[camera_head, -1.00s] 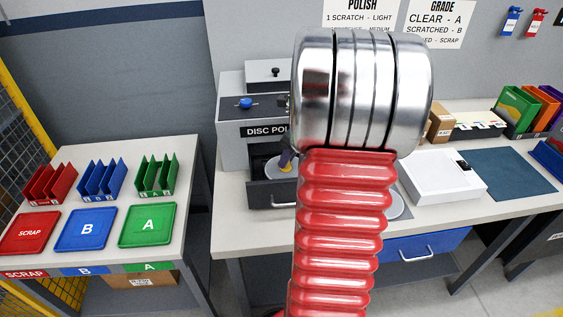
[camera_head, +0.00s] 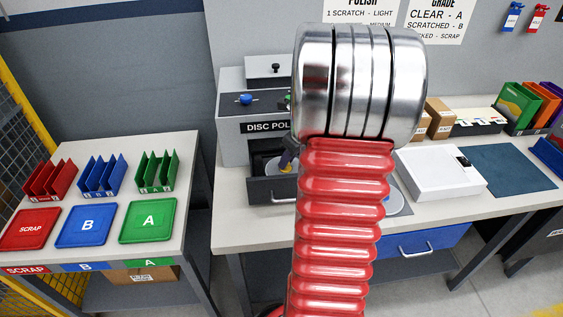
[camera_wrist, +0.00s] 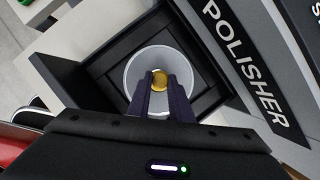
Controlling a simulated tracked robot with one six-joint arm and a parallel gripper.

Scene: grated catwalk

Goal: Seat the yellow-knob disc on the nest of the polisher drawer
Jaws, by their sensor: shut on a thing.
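The polisher drawer (camera_head: 263,194) is pulled out from the front of the disc polisher (camera_head: 255,128). In the wrist view the silver disc with its yellow knob (camera_wrist: 160,80) is over the dark drawer interior (camera_wrist: 95,62). My gripper (camera_wrist: 158,88) is shut on the yellow knob. In the head view my gripper (camera_head: 290,155) is at the open drawer, mostly hidden behind my arm. The nest is hidden under the disc, so I cannot tell whether the disc touches it.
A white box-like device (camera_head: 440,174) and a blue-grey mat (camera_head: 510,173) lie on the bench to the right. Red, blue and green trays (camera_head: 147,221) and racks stand on the left table. Part of another pale round piece (camera_head: 397,203) shows behind my arm.

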